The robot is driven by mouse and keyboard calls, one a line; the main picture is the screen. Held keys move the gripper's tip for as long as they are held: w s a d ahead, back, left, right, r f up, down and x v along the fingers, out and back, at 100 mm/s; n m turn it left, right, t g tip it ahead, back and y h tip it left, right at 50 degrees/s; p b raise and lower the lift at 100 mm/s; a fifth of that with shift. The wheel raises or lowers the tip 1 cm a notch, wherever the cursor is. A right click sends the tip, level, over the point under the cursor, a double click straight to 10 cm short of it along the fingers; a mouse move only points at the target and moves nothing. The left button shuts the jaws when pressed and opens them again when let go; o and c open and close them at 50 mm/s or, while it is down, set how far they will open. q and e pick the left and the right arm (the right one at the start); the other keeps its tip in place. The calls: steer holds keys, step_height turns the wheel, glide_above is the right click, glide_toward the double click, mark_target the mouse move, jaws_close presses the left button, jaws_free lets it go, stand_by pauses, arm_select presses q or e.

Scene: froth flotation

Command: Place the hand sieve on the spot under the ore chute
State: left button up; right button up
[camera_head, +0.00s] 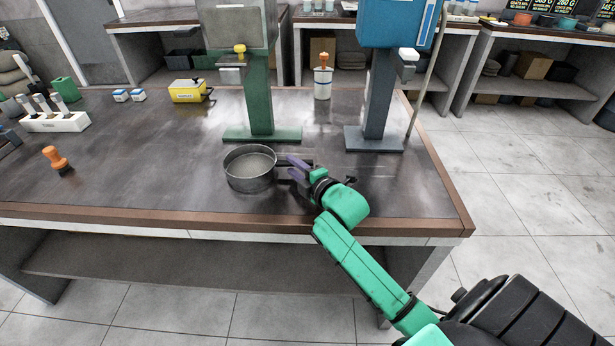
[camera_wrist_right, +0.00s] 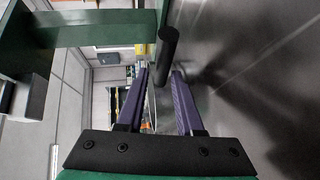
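The hand sieve (camera_head: 250,180), a round grey metal pan, sits on the dark tabletop near its front edge, in front of the green stand. My right gripper (camera_head: 292,168) is low at the sieve's right side, turned on its side. In the right wrist view its purple fingers (camera_wrist_right: 160,90) are apart, and a dark rod (camera_wrist_right: 168,48), probably the sieve handle, shows at their tips; I see no firm contact. A green stand (camera_head: 261,95) and a blue stand (camera_head: 380,100) hold boxes overhead; which is the ore chute is unclear, and no spot is distinct. My left gripper is out of view.
The table's wooden front edge (camera_head: 200,224) is close to my right arm. An orange-topped stamp (camera_head: 56,158), white rack (camera_head: 56,122), yellow box (camera_head: 188,91) and white bottle (camera_head: 323,82) stand apart.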

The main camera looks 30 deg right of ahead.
steer(key=v, duration=0.9)
